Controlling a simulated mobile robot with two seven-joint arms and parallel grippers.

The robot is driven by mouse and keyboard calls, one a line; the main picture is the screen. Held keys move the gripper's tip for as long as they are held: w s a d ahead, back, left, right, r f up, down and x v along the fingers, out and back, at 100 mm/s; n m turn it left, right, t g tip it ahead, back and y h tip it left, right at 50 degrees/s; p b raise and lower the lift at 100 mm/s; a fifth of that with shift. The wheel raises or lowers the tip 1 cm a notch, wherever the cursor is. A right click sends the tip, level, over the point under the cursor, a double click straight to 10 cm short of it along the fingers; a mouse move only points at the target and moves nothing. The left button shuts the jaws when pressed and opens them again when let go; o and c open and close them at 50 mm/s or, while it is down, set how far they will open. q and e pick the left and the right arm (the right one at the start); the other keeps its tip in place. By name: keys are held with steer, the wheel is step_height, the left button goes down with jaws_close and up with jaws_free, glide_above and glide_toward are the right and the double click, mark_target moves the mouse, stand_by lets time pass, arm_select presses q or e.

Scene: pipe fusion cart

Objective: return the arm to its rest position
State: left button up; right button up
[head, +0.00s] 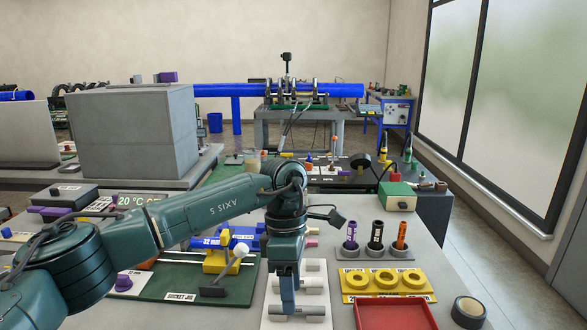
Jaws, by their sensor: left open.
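My left arm (190,215), dark green, comes in from the left and reaches across the bench. Its wrist bends downward, and my left gripper (288,308) points down over a white board (313,267) that carries grey bars. The gripper is seen from behind and its fingers overlap in this view. It is open, and no held object shows. A grey bar (312,311) lies right at the fingertips; I cannot tell whether they touch it. My right gripper is not in view.
Left of the gripper, a green jig board (155,288) holds a yellow clamp (215,263) and a mallet-like tool (232,268). To the right are a yellow three-ring holder (384,295), a red tray (420,316), a tape roll (468,312) and marker cups (376,250).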

arm_select(q)
steer(key=s+d+n+g+h+p, duration=0.2)
steer(key=s+d+n+g+h, duration=0.35)
steer(key=s+d+h, duration=0.95)
steer(key=w+a+r+n+t+h, duration=0.3)
steer(key=w+n+t+h, duration=0.3)
steer(key=n+t, duration=0.8)
steer(key=w+a+f+n+t+y+p, duration=0.1)
steer(key=a+f+n+t+y, duration=0.4)
steer(key=n, duration=0.5)
steer(key=a+f+n+t+y, duration=0.4)
steer(key=a+n+t, duration=0.15)
steer(key=n, duration=0.55)
steer(key=s+a+f+n+g+y+p, duration=0.1)
steer(key=s+a+f+n+g+y, duration=0.5)
steer(key=s+a+f+n+y, duration=0.3)
steer(key=s+a+f+n, duration=0.3)
steer(key=s+a+f, duration=0.1)
steer(key=a+f, duration=0.2)
steer(key=shift+s+a+f, duration=0.15)
steer(key=shift+a+f, duration=0.1)
steer(key=shift+f, duration=0.45)
